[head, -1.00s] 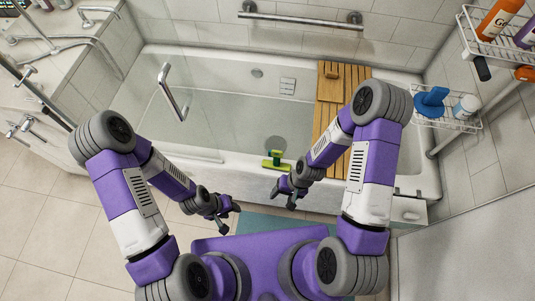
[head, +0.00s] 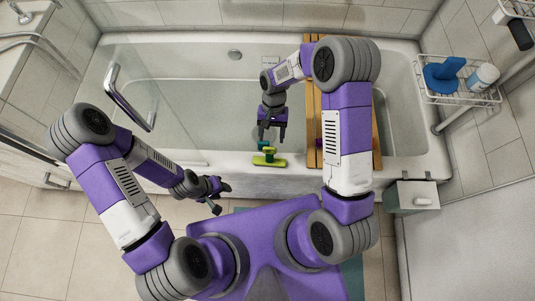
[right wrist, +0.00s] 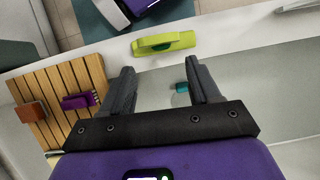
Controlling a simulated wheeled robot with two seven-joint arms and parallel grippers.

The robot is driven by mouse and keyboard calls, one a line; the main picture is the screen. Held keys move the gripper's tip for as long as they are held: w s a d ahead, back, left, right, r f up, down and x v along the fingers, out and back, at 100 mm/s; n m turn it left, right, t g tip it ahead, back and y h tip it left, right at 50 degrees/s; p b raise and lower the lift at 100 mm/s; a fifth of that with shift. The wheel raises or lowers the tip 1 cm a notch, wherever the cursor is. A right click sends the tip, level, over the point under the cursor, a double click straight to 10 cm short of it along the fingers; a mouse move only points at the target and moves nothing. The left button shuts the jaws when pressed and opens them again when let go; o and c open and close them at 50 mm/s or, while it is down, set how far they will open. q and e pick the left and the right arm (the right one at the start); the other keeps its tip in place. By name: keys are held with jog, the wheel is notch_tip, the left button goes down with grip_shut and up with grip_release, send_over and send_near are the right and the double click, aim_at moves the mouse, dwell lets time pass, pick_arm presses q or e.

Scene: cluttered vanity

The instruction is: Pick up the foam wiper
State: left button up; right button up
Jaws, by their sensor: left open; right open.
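The foam wiper (head: 268,160), as I take it, is a flat yellow-green piece with a darker green grip, lying on the tub's front rim. It also shows in the right wrist view (right wrist: 165,43), just beyond the fingertips. My right gripper (head: 272,138) is over the tub, just behind the wiper, open and empty, its fingers pointing toward it. In the right wrist view, the open fingers (right wrist: 160,68) have only space between them; contact with the wiper is not visible. My left gripper (head: 222,196) is open and empty, in front of the tub to the left.
A slatted wooden board (head: 314,110) lies across the tub, right of the wiper. In the right wrist view a purple item (right wrist: 77,101) and a brown block (right wrist: 32,112) lie on it. A small teal item (right wrist: 181,87) is near the right fingers. A wire shelf (head: 450,92) hangs right.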

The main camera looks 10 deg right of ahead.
aim_at(270, 153)
jog(key=b+x, duration=0.1)
jog(key=x, duration=0.2)
jog(key=b+x, duration=0.2)
jog(key=x, duration=0.1)
jog(key=b+x, duration=0.1)
jog(key=x, duration=0.2)
jog(key=shift+w+a+f+b, duration=0.1)
jog(key=shift+w+f+b, duration=0.05)
jog(key=shift+f+b, duration=0.25)
pick_arm(q)
jog(key=f, duration=0.4)
jog(key=shift+s+f, duration=0.3)
jog(key=shift+f, duration=0.1)
pick_arm(e)
jog(key=c, duration=1.1)
